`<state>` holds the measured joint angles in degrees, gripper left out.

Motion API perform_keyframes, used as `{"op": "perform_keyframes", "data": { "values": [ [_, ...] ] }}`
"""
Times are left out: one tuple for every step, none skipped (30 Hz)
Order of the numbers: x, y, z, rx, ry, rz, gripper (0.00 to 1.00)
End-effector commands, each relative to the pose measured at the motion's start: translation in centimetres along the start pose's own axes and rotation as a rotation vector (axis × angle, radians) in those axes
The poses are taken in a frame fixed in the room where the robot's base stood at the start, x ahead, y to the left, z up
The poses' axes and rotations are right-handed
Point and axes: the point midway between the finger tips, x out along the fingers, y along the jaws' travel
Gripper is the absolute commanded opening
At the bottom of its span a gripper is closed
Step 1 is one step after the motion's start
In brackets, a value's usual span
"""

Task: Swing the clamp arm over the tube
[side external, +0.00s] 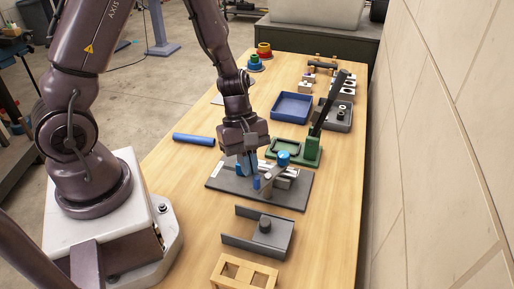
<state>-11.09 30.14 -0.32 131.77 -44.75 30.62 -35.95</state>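A dark grey base plate (290,198) lies on the table and carries light grey blocks (290,173). Blue parts show there: a round blue end (283,157) at the back right and a small blue piece (256,183) at the front. I cannot tell for sure which belong to the tube. A grey bar (268,181) at the front of the blocks looks like the clamp arm; its exact angle is unclear. My gripper (249,174) points down at the left part of the blocks, with its fingertips among the blue and grey parts. Whether it grips anything is unclear.
A loose blue tube (193,139) lies left of the plate. A green fixture (309,152) and a tall dark lever (329,104) stand behind it, near a blue tray (292,107). A grey bracket (258,233) and wooden frame (243,273) lie in front. A wall (440,140) runs along the right.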

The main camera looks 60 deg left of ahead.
Motion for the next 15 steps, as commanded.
{"op": "perform_keyframes", "data": {
  "values": [
    [0.3,-0.4,0.3,0.002,-0.004,-0.011,0.0],
    [0.3,-0.4,0.4,0.003,-0.004,-0.012,0.0],
    [0.4,-0.4,0.6,0.003,-0.004,-0.013,0.0],
    [0.4,-0.4,0.7,0.003,-0.004,-0.013,0.0],
    [0.5,-0.5,0.7,0.003,-0.005,-0.014,0.0],
    [0.5,-0.5,0.9,0.003,-0.005,-0.015,0.0],
    [0.5,-0.5,0.9,0.004,-0.006,-0.016,0.0],
    [0.6,-0.5,1.0,0.004,-0.006,-0.016,0.0],
    [0.6,-0.5,1.1,0.004,-0.006,-0.017,0.0],
    [0.6,-0.5,1.2,0.004,-0.007,-0.017,0.0],
    [0.7,-0.5,1.2,0.005,-0.007,-0.018,0.0],
    [0.7,-0.5,1.3,0.005,-0.007,-0.018,0.0],
    [0.7,-0.5,1.3,0.005,-0.007,-0.019,0.0],
    [0.7,-0.5,1.4,0.006,-0.008,-0.019,0.0],
    [0.8,-0.5,1.4,0.006,-0.008,-0.019,0.0]
  ]
}}
